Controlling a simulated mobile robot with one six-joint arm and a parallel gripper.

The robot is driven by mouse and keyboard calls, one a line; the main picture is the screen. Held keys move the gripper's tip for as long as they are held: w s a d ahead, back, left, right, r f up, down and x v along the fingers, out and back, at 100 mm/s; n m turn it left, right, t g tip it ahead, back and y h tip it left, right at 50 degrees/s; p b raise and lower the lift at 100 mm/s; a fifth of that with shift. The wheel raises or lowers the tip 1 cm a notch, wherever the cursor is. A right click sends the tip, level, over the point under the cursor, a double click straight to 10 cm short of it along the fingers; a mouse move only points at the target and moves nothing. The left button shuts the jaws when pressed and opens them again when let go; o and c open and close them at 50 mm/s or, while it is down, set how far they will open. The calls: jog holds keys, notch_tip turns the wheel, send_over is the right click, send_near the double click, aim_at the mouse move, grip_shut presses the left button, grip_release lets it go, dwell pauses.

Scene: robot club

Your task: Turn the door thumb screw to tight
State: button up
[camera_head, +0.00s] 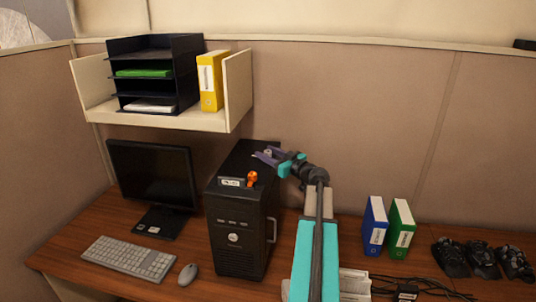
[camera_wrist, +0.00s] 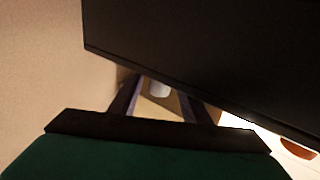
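The black computer tower (camera_head: 237,222) stands upright on the desk, with a handle (camera_head: 271,230) on its right side panel. My gripper (camera_head: 266,155) is at the tower's top rear corner, reaching in from the right. In the wrist view, my gripper's fingers (camera_wrist: 162,93) are spread apart beside a large dark panel of the tower (camera_wrist: 210,50). A small pale round piece (camera_wrist: 160,89) shows between the fingers; it may be the thumb screw, but I cannot tell for sure. No contact with it is visible. The screw's turn position cannot be made out.
An orange figure (camera_head: 252,178) stands on the tower's top. A monitor (camera_head: 150,172), keyboard (camera_head: 129,258) and mouse (camera_head: 188,273) are to the left. A shelf (camera_head: 238,92) hangs above. Blue (camera_head: 375,226) and green (camera_head: 401,228) binders and several game controllers (camera_head: 483,259) are to the right.

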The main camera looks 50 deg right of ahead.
dwell(0.3)
jog(key=s+b, duration=0.4)
jog(key=s, duration=0.9)
jog(key=shift+s+a, duration=0.3)
jog(key=shift+s, duration=0.1)
jog(key=shift+d, duration=0.1)
jog(key=s+d+n+g+y+b, duration=0.1)
jog(key=d+n+y+b, duration=0.3)
jog(key=b, duration=0.6)
jog(key=d+y, duration=0.2)
jog(key=shift+n+y, duration=0.3)
jog(key=shift+y, duration=0.1)
jog(key=shift+a, duration=0.1)
jog(key=p+x, duration=0.2)
jog(key=x, duration=1.1)
jog(key=shift+w+a, duration=0.1)
jog(key=shift+w, duration=0.2)
jog(key=shift+c, duration=0.4)
